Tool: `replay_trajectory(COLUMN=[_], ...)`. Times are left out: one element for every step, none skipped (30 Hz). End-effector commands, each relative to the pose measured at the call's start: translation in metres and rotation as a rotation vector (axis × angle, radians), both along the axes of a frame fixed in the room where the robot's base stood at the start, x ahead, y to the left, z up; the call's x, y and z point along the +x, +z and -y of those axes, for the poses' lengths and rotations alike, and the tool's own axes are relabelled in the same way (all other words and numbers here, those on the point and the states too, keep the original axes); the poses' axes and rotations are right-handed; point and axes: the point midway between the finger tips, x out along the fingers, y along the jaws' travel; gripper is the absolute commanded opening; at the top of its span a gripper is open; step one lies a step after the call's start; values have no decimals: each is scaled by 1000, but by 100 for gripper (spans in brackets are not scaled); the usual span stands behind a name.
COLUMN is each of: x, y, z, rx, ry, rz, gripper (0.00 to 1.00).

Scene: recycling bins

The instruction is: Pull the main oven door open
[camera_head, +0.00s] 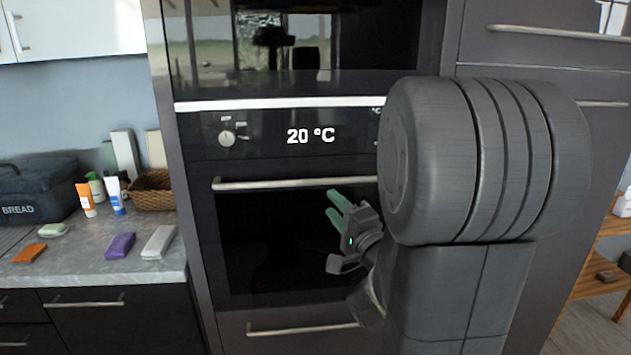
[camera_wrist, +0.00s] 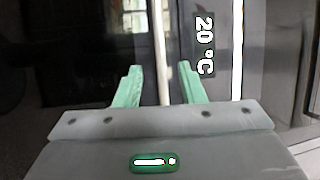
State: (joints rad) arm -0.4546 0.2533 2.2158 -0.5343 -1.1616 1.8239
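The main oven door (camera_head: 265,235) is a dark glass panel in the tall unit and looks closed. Its long pale handle bar (camera_head: 290,184) runs across the door's top, below the panel reading 20 °C. My gripper (camera_head: 335,203) is in front of the door, just below the handle's right part. In the wrist view my gripper (camera_wrist: 158,85) is open, with green fingers apart. The handle (camera_wrist: 160,50) appears upright there and lines up with the gap between the fingers. I cannot tell whether it lies between them in depth. My arm hides the door's right side.
A second appliance with a glass front (camera_head: 290,40) sits above the oven. A drawer handle (camera_head: 300,329) is below the door. The counter (camera_head: 90,270) at left holds a bread bag (camera_head: 38,190), a basket (camera_head: 152,190), tubes and small bars. A wooden shelf (camera_head: 600,285) stands at right.

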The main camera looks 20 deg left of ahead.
Motion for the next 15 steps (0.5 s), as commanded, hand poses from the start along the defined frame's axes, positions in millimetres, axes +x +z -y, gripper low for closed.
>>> replay_trajectory(x=[6,10,15,19,23,28,31,35,39,42,45,48,51,53,55], y=[4,5,7,8,10,11,12,13,14,15,16,17,18,18,19], z=[-10,-16,-23,-28,-34,-40,-45,-50,-56,-60,-64,-69,-72,-74,-77], rx=[-1,-1,-1,0,-1,0,0,-1,-2,-1,0,-1,0,-2,-1], ry=[4,4,5,3,4,4,3,3,3,2,2,2,2,1,1], rz=[0,0,1,0,0,0,0,0,1,1,0,0,0,0,0], gripper=[36,36,36,36,36,36,36,36,36,36,36,36,36,36,36])
